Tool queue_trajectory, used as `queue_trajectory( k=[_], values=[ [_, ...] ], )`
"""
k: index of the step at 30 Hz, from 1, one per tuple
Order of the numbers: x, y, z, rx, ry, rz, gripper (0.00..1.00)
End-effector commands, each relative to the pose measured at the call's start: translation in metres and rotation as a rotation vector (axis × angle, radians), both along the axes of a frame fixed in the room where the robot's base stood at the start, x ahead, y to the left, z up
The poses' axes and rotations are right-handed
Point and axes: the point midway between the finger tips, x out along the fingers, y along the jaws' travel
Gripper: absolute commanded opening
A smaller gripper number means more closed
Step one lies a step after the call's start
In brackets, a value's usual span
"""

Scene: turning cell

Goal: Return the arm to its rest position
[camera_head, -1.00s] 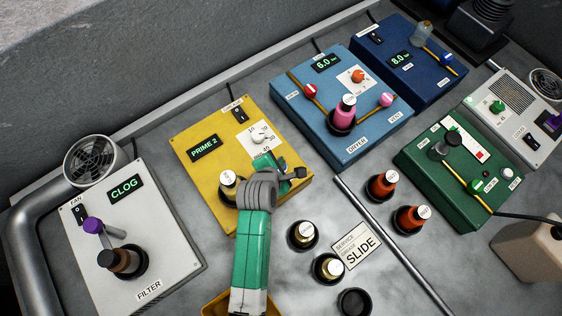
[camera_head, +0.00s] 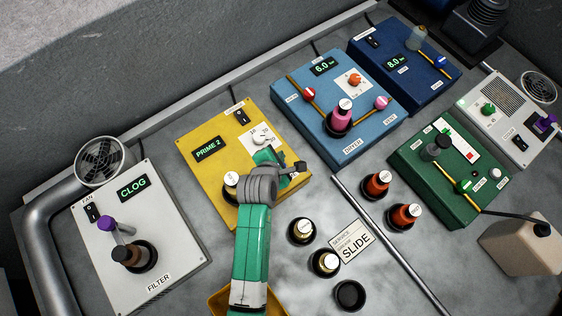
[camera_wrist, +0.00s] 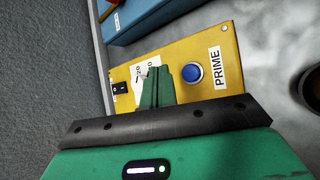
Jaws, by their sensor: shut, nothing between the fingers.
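My gripper (camera_head: 268,156) is over the yellow PRIME box (camera_head: 193,176), close to the white dial plate (camera_head: 260,137) with its white knob. In the wrist view the green fingers (camera_wrist: 157,86) are together with nothing between them. They cover part of the dial plate, and a blue button (camera_wrist: 191,73) shows just to their right. I cannot tell whether the fingertips touch the box. The green and grey arm reaches up from the bottom of the head view and hides the box's lower part. The box's display reads PRIME 2.
The white FILTER box (camera_head: 170,262) stands left, showing CLOG, beside a fan duct (camera_head: 42,230). Several capped bottles, a black ring (camera_head: 350,295) and a metal rail (camera_head: 390,245) lie right of my arm.

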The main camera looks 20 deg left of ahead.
Motion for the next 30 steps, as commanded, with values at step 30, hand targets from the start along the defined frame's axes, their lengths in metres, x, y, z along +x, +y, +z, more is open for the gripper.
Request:
queue_trajectory(
  k=[30],
  values=[
    [0.06, -0.022, 0.155, 0.47, -0.236, -0.306, 0.0]
  ],
)
